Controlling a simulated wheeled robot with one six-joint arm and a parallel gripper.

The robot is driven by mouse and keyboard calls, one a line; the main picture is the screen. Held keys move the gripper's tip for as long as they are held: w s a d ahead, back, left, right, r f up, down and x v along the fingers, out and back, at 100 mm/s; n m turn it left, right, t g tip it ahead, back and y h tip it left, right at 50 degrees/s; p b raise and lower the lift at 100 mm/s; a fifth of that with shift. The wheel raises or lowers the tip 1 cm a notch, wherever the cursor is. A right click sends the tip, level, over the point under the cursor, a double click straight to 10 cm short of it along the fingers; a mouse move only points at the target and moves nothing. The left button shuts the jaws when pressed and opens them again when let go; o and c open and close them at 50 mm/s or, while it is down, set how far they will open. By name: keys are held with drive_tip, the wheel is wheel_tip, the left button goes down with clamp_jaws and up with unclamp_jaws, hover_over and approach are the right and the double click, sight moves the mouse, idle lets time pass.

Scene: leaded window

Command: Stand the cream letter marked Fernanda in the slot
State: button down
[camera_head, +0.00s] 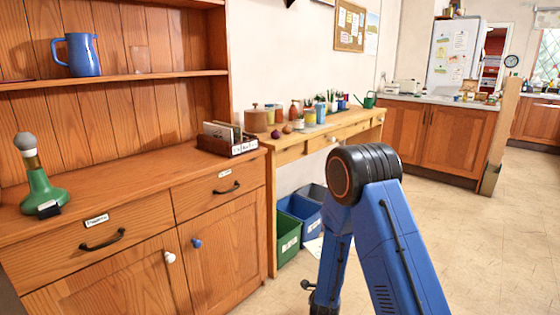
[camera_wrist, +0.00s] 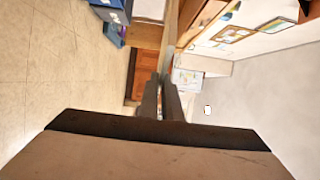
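My gripper (camera_wrist: 163,100) shows in the wrist view as two dark fingers close together; in the head view it is hidden behind my blue arm. A thin, greyish strip (camera_wrist: 171,40) rises from between the fingers and looks like a letter held edge-on. Its face and any name on it cannot be seen. A dark wooden letter rack (camera_head: 240,148) stands on the cabinet top in the head view, with several cards (camera_head: 220,131) upright in it and a label on its front that is too small to read. My gripper is apart from the rack.
A green bottle-like object (camera_head: 42,190) stands on the cabinet (camera_head: 130,205), and a blue jug (camera_head: 82,55) on the shelf above. The bench (camera_head: 330,128) behind carries pots and plants. Green (camera_head: 287,240) and blue (camera_head: 302,212) bins stand under it. The floor at right is clear.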

drive_tip(key=w+d, duration=0.3)
drive_tip(key=d, duration=0.4)
drive_tip(key=shift+w+d, duration=0.15)
drive_tip(key=shift+w, duration=0.05)
idle(0.4)
